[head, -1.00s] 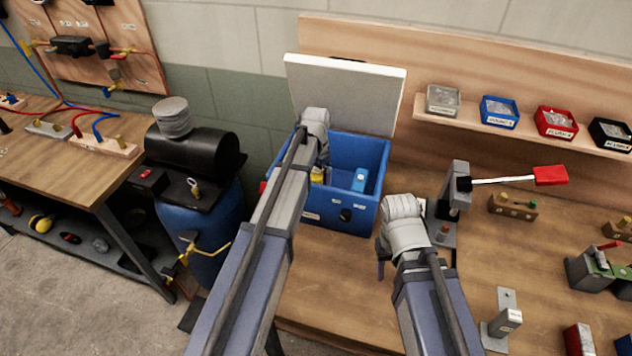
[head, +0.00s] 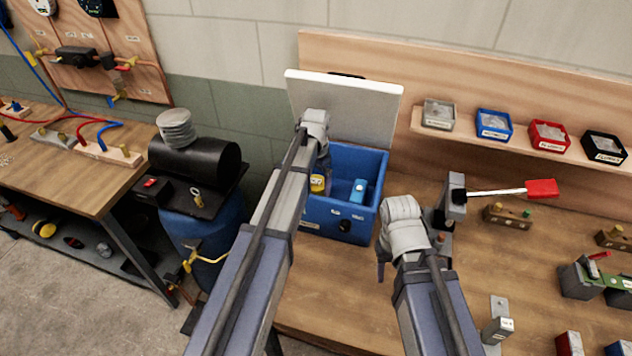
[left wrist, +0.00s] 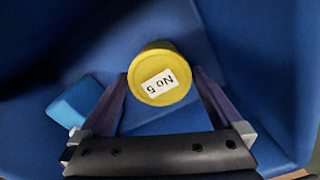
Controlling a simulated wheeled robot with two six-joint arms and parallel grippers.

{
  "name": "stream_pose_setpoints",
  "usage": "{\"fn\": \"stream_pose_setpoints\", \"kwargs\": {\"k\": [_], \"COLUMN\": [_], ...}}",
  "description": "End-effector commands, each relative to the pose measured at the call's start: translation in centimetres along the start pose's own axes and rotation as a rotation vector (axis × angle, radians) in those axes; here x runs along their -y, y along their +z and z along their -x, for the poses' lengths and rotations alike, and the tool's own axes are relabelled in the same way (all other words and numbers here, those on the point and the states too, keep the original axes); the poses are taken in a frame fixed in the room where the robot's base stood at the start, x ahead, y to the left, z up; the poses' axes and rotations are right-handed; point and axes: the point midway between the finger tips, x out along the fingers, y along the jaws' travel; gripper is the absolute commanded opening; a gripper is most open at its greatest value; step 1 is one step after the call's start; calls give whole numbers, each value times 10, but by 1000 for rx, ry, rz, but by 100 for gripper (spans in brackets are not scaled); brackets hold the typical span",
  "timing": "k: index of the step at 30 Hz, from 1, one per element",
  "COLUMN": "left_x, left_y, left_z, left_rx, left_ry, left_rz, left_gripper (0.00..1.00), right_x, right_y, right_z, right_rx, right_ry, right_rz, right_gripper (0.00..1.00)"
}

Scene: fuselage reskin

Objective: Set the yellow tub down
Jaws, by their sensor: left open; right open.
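The yellow tub (head: 318,183) is inside the blue box (head: 340,222). In the left wrist view the tub (left wrist: 160,68) shows its round yellow top with a white label reading "No 5". My left gripper (left wrist: 162,88) is open, with one finger on each side of the tub. I cannot tell whether the fingers touch it. In the head view my left arm hides part of the tub and the fingers. My right gripper (head: 381,263) is open and empty, above the bench just right of the box.
A light blue item (head: 358,190) lies in the box beside the tub. The box's white lid (head: 345,110) stands open behind. Small bins (head: 493,124) line the shelf.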

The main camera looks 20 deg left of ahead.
Motion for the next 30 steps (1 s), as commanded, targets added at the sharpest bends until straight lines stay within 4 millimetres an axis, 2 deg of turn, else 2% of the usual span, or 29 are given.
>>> {"fn": "stream_pose_setpoints", "kwargs": {"k": [1,13,18,30], "left_x": [0,0,0,0], "left_y": [0,0,0,0], "left_z": [17,75,83,82], "left_rx": [0,0,0,0], "left_ry": [0,0,0,0], "left_rz": [0,0,0,0], "left_gripper": [100,100,100,100], "right_x": [-2,-7,-8,-8], "right_y": [1,4,5,5], "right_z": [17,74,82,81], "right_rx": [0,0,0,0], "right_ry": [0,0,-1,-1], "right_rz": [0,0,-2,-2], "right_gripper": [50,50,50,50]}}
